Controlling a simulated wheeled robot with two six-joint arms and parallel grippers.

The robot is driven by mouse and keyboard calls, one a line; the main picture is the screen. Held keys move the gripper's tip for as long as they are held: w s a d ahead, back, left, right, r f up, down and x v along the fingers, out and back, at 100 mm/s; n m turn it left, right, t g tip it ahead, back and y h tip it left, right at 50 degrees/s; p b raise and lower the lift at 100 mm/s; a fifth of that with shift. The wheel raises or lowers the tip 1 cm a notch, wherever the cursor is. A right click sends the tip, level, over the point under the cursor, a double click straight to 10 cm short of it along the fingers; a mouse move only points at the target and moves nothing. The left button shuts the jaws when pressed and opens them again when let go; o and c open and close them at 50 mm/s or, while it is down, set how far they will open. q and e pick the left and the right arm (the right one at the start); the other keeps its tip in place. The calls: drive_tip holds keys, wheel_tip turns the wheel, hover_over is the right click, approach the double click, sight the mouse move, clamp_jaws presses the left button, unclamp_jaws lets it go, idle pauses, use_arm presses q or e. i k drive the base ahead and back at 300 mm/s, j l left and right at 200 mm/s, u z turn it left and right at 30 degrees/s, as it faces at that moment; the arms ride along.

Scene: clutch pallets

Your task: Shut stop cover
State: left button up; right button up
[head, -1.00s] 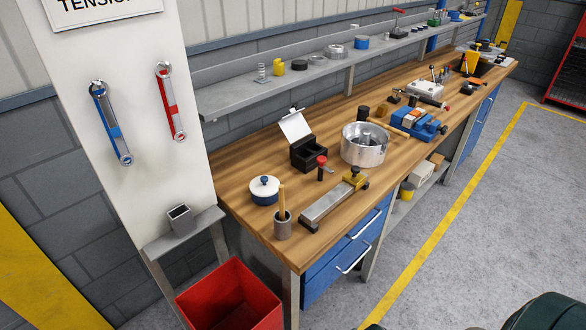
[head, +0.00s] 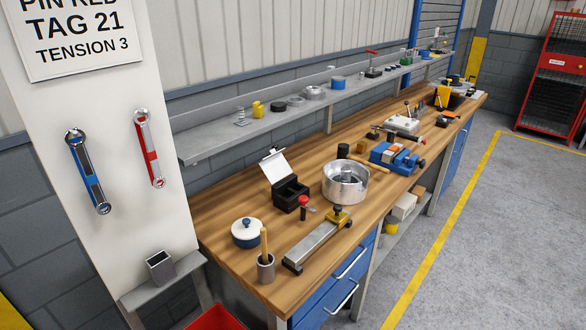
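On the wooden workbench (head: 232,226), a small black box (head: 290,195) stands with its pale hinged lid (head: 272,165) raised open. This lid is the only open cover I can make out. A red-topped knob on a dark stem (head: 303,202) stands just in front of the box. I cannot tell whether the knob belongs to the box. Neither of my grippers shows in the head view.
Near the box are a round metal drum (head: 345,183), a blue-and-white lidded pot (head: 246,233), a grey cup with a wooden handle (head: 265,268) and a long metal bar fixture (head: 315,243). A shelf (head: 225,139) runs behind. Grey floor (head: 490,250) is open at right.

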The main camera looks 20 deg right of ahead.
sight(276, 167)
drive_tip(key=i+j+z, duration=0.1)
drive_tip(key=j+z, duration=0.2)
drive_tip(key=z, duration=0.2)
drive_tip(key=j+z, duration=0.45)
drive_tip(key=i+j+z, duration=0.1)
drive_tip(key=j+z, duration=0.15)
drive_tip(key=z, duration=0.25)
drive_tip(key=k+j+z, duration=0.1)
drive_tip(key=j, duration=1)
drive_tip(key=k+j+z, duration=0.15)
drive_tip(key=j, duration=0.4)
